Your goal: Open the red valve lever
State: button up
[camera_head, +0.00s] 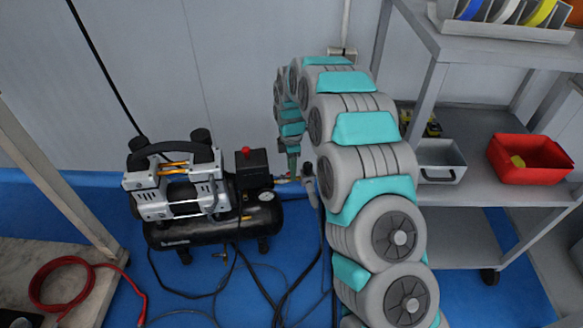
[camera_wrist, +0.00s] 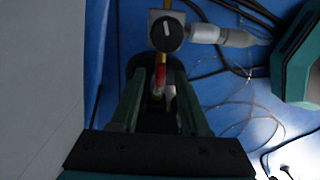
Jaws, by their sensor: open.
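In the wrist view, the red valve lever (camera_wrist: 181,80) shows as a small red piece between the fingers of my gripper (camera_wrist: 164,76). It lies below a round black knob (camera_wrist: 167,34) on a grey fitting. My gripper is open, with one finger on each side of the red piece and a gap between them. I cannot tell whether either finger touches it. In the head view, my gripper is small and mostly hidden at the far end of my arm, beside the compressor's outlet fittings. The lever is too small there to make out clearly.
An air compressor (camera_head: 180,195) with a black tank stands left of my arm on the blue floor. Black hoses (camera_head: 285,285) trail across the floor. A grey shelf cart (camera_head: 470,128) with a red bin (camera_head: 530,160) stands on the right. A wall is close behind.

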notch_tip(320, 180, up, 7)
jog(key=shift+w+r, duration=0.1)
jog(key=shift+r, duration=0.3)
dwell(0.5)
